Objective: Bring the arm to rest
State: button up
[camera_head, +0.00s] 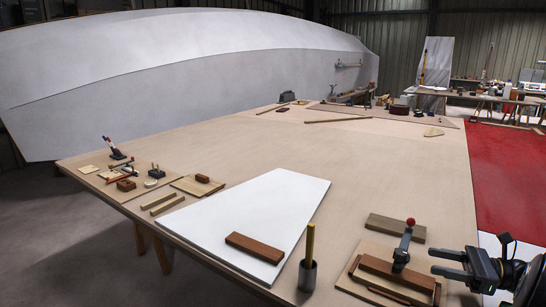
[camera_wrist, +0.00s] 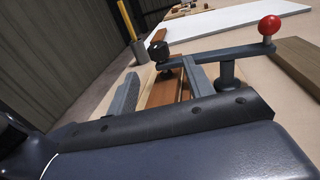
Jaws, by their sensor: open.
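My gripper (camera_head: 433,260) is at the lower right in the head view. Its two fingers point left and are apart, with nothing between them. They are close to a clamp with a grey arm (camera_head: 404,243) and a red ball knob (camera_head: 410,222). In the wrist view my gripper (camera_wrist: 160,75) shows its two grey fingers. Ahead of them is the clamp's grey bar (camera_wrist: 222,56), with the red knob (camera_wrist: 269,25) at right and a dark pad (camera_wrist: 158,50) over a brown wooden strip (camera_wrist: 166,92). I cannot tell whether a finger touches the clamp.
A white panel (camera_head: 280,205) with a wooden block (camera_head: 255,247) lies on the large table (camera_head: 360,170). A grey cup (camera_head: 307,275) holds a yellow stick. Small tools and blocks lie at left. The table's middle is clear. A large hull (camera_head: 180,80) stands behind.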

jog(key=shift+s+d+r+p, duration=0.25)
jog(key=shift+d+p, duration=0.1)
jog(key=shift+p, duration=1.35)
jog(key=shift+f, duration=0.2)
jog(key=shift+f+b, duration=0.35)
jog(key=shift+b, duration=0.6)
jog(key=shift+w+a+b, duration=0.25)
jog(key=shift+a+b, duration=0.05)
jog(key=shift+b, duration=0.95)
jog(key=a+b, duration=0.1)
jog(key=b, duration=0.3)
jog(key=shift+w, duration=0.2)
